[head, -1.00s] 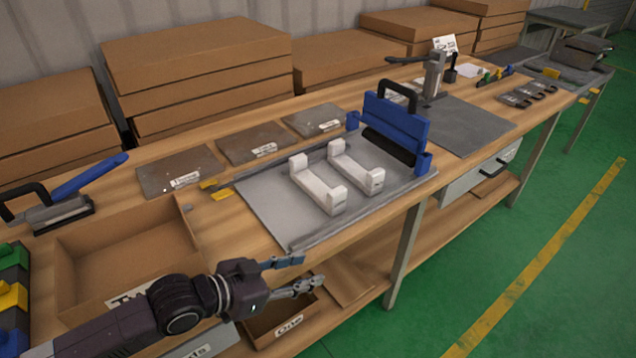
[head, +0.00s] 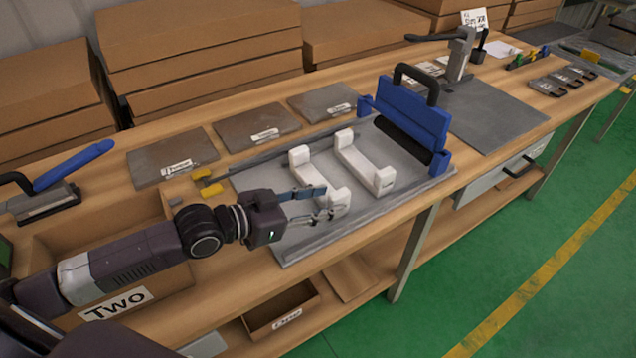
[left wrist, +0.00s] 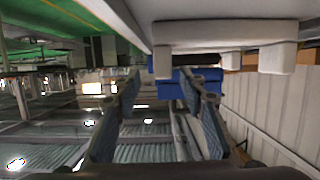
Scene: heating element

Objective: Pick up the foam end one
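Two white U-shaped foam ends lie on the grey plate (head: 283,240) of the blue-handled sealer (head: 412,122). The nearer foam end (head: 305,168) is on the left, and the other foam end (head: 365,165) is to its right. I cannot read which is number one. My left gripper (head: 328,202) is open and empty, its fingertips by the front end of the left foam end and partly covering it. In the left wrist view a white foam end (left wrist: 225,35) shows above the open fingers (left wrist: 162,90). My right gripper is not in view.
A cardboard box marked Two (head: 115,305) stands at the front left. Dark labelled plates (head: 255,132) lie behind the grey plate. A lever tool (head: 458,55) stands at the back right. A small open box (head: 283,312) sits below the tabletop.

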